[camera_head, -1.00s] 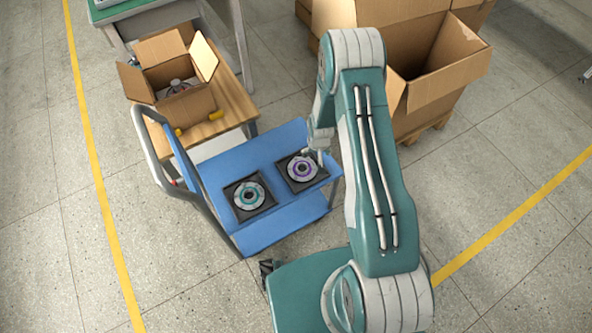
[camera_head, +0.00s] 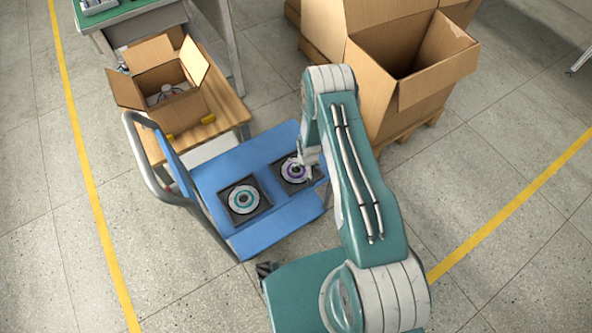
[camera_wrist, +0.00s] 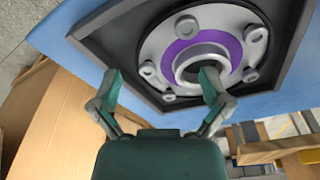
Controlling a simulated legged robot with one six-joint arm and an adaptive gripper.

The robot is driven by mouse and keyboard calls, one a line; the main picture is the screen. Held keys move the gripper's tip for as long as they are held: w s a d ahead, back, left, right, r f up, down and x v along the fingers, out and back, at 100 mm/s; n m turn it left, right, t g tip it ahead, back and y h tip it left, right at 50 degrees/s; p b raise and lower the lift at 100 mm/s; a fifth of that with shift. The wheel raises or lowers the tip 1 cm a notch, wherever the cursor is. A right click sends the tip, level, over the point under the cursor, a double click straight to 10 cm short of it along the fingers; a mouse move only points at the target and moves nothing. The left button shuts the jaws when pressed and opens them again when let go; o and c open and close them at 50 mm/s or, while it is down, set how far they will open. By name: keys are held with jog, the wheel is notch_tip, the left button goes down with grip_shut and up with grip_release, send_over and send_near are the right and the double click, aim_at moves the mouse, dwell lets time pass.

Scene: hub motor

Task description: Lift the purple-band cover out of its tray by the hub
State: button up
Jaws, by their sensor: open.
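The purple-band cover (camera_head: 291,170) lies in its black square tray (camera_head: 310,186) on the blue cart, partly hidden by my arm. In the wrist view the cover (camera_wrist: 233,25) shows a grey disc with a purple ring, several bolts and a raised central hub (camera_wrist: 192,66). Its tray (camera_wrist: 118,62) frames it. My gripper (camera_wrist: 160,80) is open and empty. Its right fingertip overlaps the hub opening in the picture, and its left fingertip overlaps the tray's edge. I cannot tell whether either touches. In the head view the fingers are hard to make out beside the cover.
A teal-band cover (camera_head: 242,199) sits in a second tray on the blue cart (camera_head: 285,228). The cart's grey handle (camera_head: 140,165) rises at the left. An open carton (camera_head: 160,85) stands on a wooden table. A large open box (camera_head: 390,100) stands behind my arm.

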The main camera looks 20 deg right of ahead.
grip_shut()
jog(key=shift+s, duration=0.1)
